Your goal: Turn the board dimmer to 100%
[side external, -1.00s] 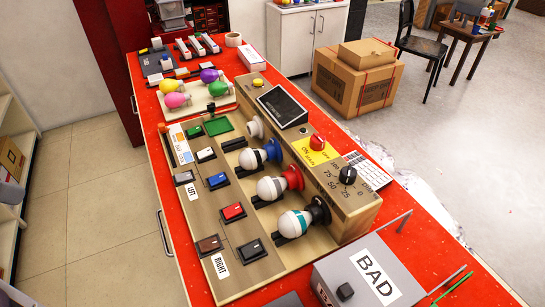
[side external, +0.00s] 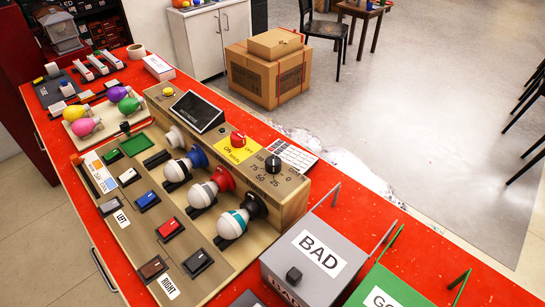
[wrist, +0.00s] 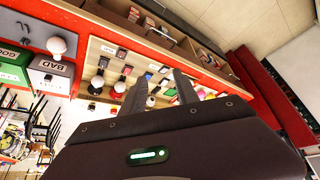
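The board dimmer (side external: 273,164) is a black round knob at the right end of the raised panel on the wooden test board (side external: 190,255). Its scale shows 100, 75, 50, 25 and 0; the knob's pointer is too small to read surely. In the wrist view, my gripper (wrist: 160,90) has two dark fingers spread apart with nothing between them. They overlap the board's lower part in the picture, and I cannot pick out the dimmer there. My gripper is outside the side view.
A red ON/OFF knob (side external: 238,139) on a yellow plate and a tilted dark screen (side external: 198,111) are left of the dimmer. Several bulbs in sockets line the panel's front. The grey BAD box (side external: 318,250) stands close to the board's right end.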

